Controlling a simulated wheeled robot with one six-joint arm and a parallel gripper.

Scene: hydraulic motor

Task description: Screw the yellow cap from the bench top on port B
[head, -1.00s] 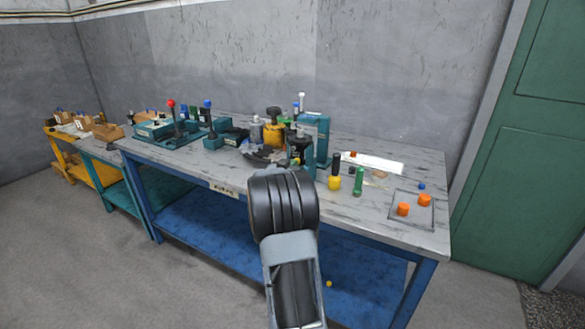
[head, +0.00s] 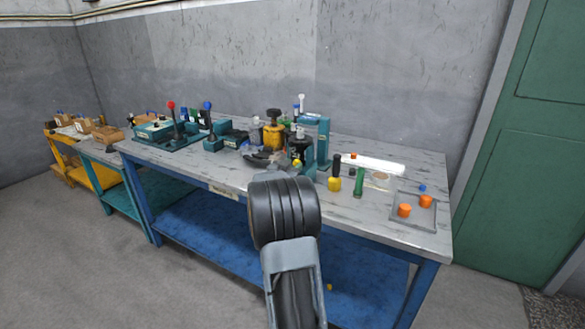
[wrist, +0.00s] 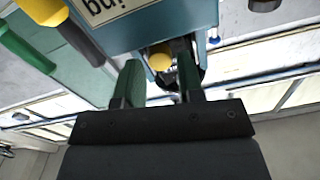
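A round yellow cap (wrist: 160,58) shows in the wrist view between the two fingertips of my gripper (wrist: 158,66), in an opening beside a teal block (wrist: 150,18). Gaps show on both sides of it, so my gripper looks open; how far the cap lies beyond the tips is unclear. In the head view a small yellow spot (head: 297,163) shows at the dark motor unit (head: 299,148), just above my arm. My arm hides the gripper there. Port B cannot be made out.
A yellow-and-black screwdriver (head: 335,175) and a green-handled tool (head: 359,181) stand right of the motor. Orange caps (head: 405,210) and a blue cap (head: 422,188) lie at the bench's right end. A teal upright (head: 314,143) stands close to the motor.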

